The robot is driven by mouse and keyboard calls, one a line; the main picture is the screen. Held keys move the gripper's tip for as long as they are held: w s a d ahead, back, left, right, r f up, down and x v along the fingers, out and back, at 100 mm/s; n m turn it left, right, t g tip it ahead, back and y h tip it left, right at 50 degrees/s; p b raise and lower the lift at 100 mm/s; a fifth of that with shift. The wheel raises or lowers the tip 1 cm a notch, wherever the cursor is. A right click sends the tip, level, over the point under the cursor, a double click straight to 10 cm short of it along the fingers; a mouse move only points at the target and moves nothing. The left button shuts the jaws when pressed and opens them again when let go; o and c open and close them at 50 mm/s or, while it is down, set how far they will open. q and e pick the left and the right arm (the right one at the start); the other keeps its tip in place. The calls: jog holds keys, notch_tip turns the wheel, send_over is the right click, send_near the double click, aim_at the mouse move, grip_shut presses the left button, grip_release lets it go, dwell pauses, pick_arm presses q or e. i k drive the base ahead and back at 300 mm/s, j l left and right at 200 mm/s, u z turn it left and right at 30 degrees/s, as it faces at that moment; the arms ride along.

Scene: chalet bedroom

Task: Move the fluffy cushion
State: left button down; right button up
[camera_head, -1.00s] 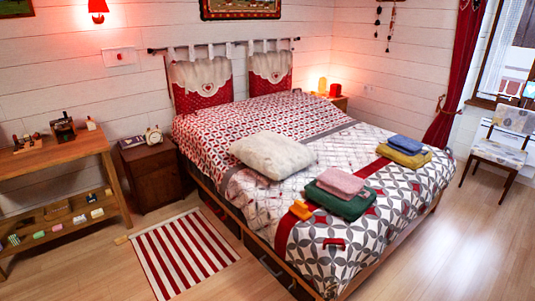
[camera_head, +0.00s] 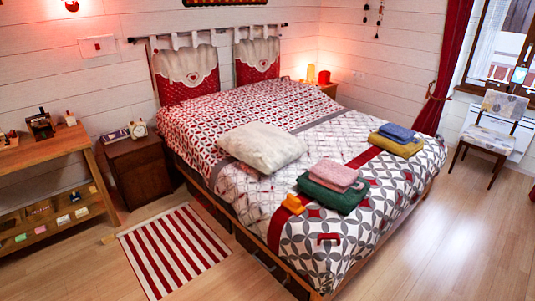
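The fluffy cushion (camera_head: 262,147) is off-white and lies on the bed, near its left edge and about midway along its length. The bed (camera_head: 235,108) has a red, white and grey patterned cover. Nothing touches the cushion except the cover beneath it. Neither of my grippers shows in the head view.
Pink and green folded cloths (camera_head: 335,196) and blue and yellow folded cloths (camera_head: 396,144) lie on the bed. An orange object (camera_head: 293,204) and a red one (camera_head: 328,238) lie near its front edge. A nightstand (camera_head: 140,170), shelf table (camera_head: 50,150) and striped rug (camera_head: 173,250) are at left.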

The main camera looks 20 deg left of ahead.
aim_at(266, 148)
jog(key=i+j+z, duration=0.1)
jog(key=j, duration=0.2)
jog(key=i+j+z, duration=0.25)
jog(key=j, duration=0.4)
jog(key=i+j+z, duration=0.1)
jog(key=i+j, duration=0.15)
jog(key=i+j+z, duration=0.15)
jog(key=j, duration=0.35)
jog(key=j+z, duration=0.1)
jog(key=j, duration=0.25)
jog(key=i, duration=0.05)
